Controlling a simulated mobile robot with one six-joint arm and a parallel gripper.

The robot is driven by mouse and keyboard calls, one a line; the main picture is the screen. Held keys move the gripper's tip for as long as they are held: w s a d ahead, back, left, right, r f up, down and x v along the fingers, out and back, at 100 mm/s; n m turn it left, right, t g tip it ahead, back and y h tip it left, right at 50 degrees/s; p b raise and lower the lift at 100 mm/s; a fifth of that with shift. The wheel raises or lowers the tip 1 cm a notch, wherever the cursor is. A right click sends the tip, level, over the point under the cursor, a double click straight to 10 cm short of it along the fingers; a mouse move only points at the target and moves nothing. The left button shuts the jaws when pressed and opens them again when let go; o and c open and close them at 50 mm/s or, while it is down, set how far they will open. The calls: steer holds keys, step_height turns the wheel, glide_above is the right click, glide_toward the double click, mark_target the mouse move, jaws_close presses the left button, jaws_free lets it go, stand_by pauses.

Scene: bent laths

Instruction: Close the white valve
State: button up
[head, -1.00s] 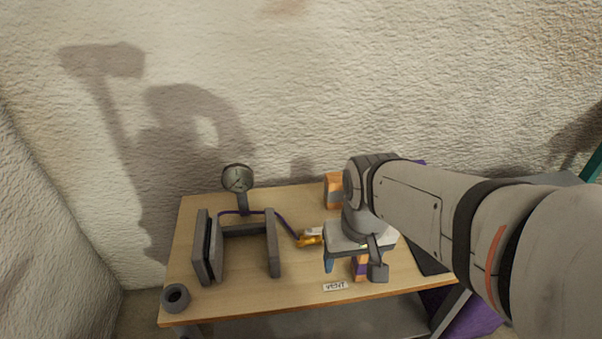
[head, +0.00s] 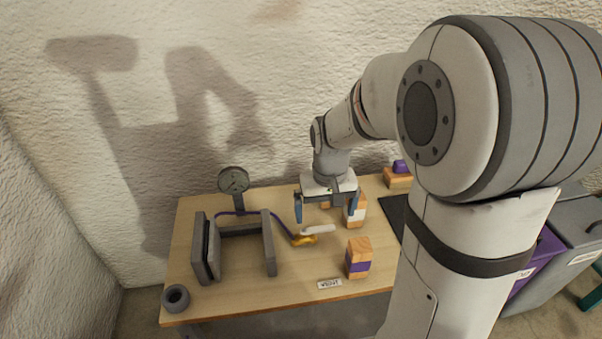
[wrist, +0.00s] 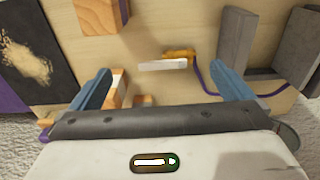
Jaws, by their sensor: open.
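The white valve handle (head: 318,230) is a short white lever on a brass valve body (head: 303,240), low on the table. A purple hose runs from the brass body to the left. In the wrist view the white handle (wrist: 162,65) lies across the picture, with the brass body (wrist: 178,54) at its right end. My gripper (head: 326,219) points down with its two blue fingers apart and nothing between them. It is above the table near the handle. In the wrist view the handle shows beyond and between the fingertips (wrist: 160,82), apart from both.
A grey clamp frame (head: 238,232) and a round gauge (head: 233,181) stand left of the valve. A wood block with a purple band (head: 358,258) stands front right. A white-banded block (head: 356,211) stands close by my right finger. A grey ring (head: 175,297) lies front left.

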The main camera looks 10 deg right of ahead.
steer(key=p, duration=0.1)
glide_toward(319, 228)
steer(key=shift+w+a, duration=0.15)
step_height(319, 228, down, 8)
steer(key=shift+r+b, duration=0.1)
steer(key=shift+b, duration=0.65)
steer(key=c, duration=1.2)
